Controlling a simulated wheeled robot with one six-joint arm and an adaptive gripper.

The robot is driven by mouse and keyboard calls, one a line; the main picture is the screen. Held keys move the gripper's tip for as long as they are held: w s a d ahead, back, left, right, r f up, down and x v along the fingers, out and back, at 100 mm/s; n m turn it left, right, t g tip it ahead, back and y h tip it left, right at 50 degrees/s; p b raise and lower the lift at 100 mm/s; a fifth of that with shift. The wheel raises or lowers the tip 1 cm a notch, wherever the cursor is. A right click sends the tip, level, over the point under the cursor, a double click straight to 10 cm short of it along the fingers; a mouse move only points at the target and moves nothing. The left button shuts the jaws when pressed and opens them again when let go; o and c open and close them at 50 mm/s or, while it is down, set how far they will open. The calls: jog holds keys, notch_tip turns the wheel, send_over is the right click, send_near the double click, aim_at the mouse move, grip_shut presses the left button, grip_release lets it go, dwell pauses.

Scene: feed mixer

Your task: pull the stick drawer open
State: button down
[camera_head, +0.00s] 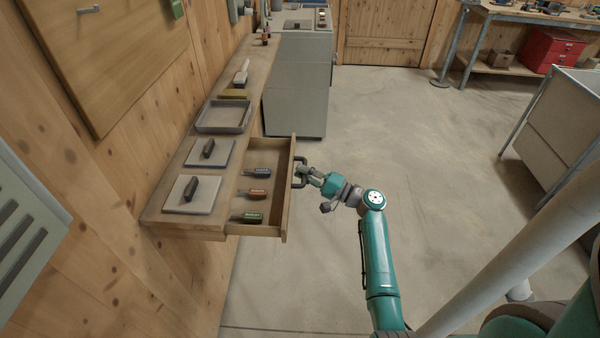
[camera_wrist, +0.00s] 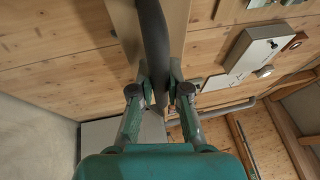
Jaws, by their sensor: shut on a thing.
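The stick drawer (camera_head: 287,205) is a wooden drawer under the long bench, and it stands pulled out to the right. Inside lie a blue-labelled stick (camera_head: 257,173), a red-labelled stick (camera_head: 254,193) and a green-labelled stick (camera_head: 247,217). A dark bar handle (camera_head: 299,172) is fixed to the drawer front. My gripper (camera_head: 307,173) is shut on this handle. In the wrist view the dark handle (camera_wrist: 153,40) runs between the two fingers of my gripper (camera_wrist: 160,85). The fingertips partly hide the handle.
The wooden bench (camera_head: 165,190) carries two pale plates with dark grips and a grey tray (camera_head: 225,116). A grey cabinet (camera_head: 297,85) stands beyond the drawer. The concrete floor (camera_head: 430,140) right of the drawer is clear. A grey bin (camera_head: 555,130) stands far right.

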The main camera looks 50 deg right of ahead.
jog(key=c, duration=1.1)
grip_release()
jog(key=shift+c, duration=0.2)
jog(key=shift+s, duration=0.1)
jog(key=v, duration=0.7)
jog(key=shift+s, duration=0.15)
